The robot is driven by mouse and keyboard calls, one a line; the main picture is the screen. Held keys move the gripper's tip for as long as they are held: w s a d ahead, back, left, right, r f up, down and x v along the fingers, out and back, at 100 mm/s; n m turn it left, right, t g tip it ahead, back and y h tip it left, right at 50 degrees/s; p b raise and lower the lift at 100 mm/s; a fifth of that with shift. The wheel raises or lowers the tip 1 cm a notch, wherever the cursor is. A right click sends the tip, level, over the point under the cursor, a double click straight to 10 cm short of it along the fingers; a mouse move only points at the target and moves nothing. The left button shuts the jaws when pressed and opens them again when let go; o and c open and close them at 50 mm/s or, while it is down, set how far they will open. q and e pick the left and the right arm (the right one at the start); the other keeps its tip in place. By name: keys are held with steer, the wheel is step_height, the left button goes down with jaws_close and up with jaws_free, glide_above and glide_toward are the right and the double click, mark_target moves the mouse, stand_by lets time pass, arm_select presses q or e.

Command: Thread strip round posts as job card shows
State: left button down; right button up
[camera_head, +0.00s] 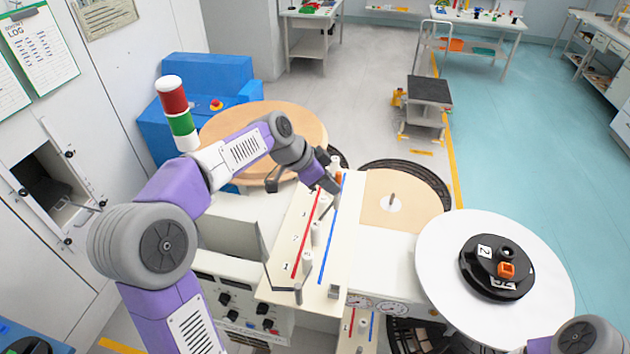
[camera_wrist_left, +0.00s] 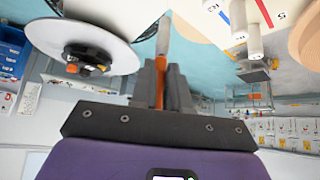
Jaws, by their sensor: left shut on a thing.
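My left gripper (camera_head: 328,180) is at the far end of a cream board (camera_head: 288,238) with a red line, a blue line and several pale posts (camera_head: 307,260). In the left wrist view it (camera_wrist_left: 161,75) is shut on an orange tab (camera_wrist_left: 160,90); a pale grey upright piece (camera_wrist_left: 164,36) shows just beyond the tab. A thin dark grey band (camera_head: 266,272) runs beside the board's near left side toward a small post (camera_head: 298,292). I cannot tell whether it joins the tab. My right gripper is out of view.
A white disc (camera_head: 440,265) with a black hub (camera_head: 484,270) and orange knob (camera_head: 506,270) stands at right. A round tan table (camera_head: 290,122) and a red-green signal light (camera_head: 178,112) are behind my left arm. A clipboard (camera_head: 38,45) hangs on the left wall.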

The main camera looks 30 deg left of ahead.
arm_select(q)
steer(key=d+r+p, duration=0.3)
steer(key=d+p, duration=0.4)
steer(key=d, duration=3.5)
steer(key=shift+w+p, duration=0.3)
steer(key=shift+f, duration=0.2)
steer(key=shift+f+b, duration=1.95)
steer(key=shift+b, duration=0.05)
steer(key=c, duration=1)
jaws_free()
steer(key=shift+c, duration=0.2)
